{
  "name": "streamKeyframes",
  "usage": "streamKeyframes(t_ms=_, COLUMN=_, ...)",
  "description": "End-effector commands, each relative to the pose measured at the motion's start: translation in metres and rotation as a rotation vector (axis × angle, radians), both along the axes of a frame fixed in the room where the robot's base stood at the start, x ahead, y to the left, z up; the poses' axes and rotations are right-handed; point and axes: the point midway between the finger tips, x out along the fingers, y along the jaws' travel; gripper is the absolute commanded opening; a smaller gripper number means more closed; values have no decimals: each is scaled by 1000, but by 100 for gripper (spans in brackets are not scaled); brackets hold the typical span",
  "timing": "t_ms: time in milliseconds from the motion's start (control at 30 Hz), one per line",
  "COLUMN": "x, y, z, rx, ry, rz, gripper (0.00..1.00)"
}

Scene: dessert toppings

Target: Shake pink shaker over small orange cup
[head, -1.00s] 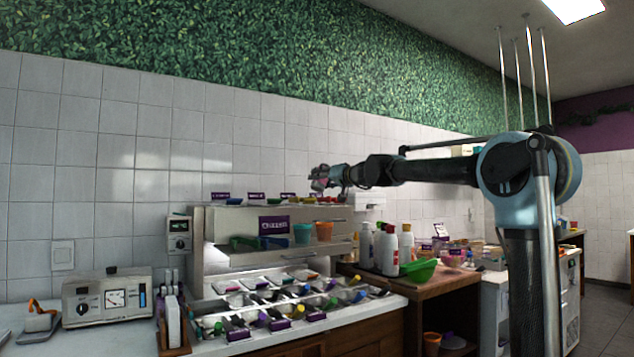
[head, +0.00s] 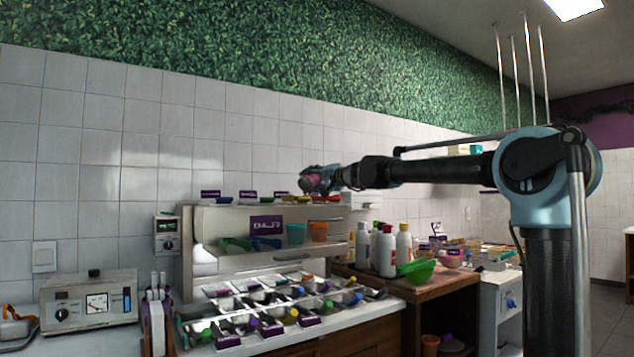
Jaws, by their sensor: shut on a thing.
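My gripper (head: 322,181) is at the end of my outstretched arm, above the right part of the shelf unit. It is shut on a pink thing, the pink shaker (head: 316,183), which looks tilted onto its side; the fingers partly cover it. A small orange cup (head: 318,232) stands upright on the shelf below my gripper, apart from the shaker. A teal cup (head: 296,234) stands just left of the orange cup. Whether anything falls from the shaker is too small to tell.
The shelf unit's top (head: 228,207) carries coloured scoops and purple labels close under my gripper. Several bottles (head: 386,252) and a green bowl (head: 417,271) stand on the wooden counter at right. Topping trays (head: 232,303) fill the counter below the shelves.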

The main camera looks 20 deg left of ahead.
Motion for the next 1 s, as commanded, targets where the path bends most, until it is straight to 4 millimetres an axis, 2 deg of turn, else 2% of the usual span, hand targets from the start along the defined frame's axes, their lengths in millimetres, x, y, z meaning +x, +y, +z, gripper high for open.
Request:
streamKeyframes(t_ms=433, x=-20, y=12, z=-6, rx=227, ry=378, rz=1, gripper=17)
streamKeyframes(t_ms=1000, x=-16, y=10, z=-4, rx=512, ry=849, rz=-2, gripper=17)
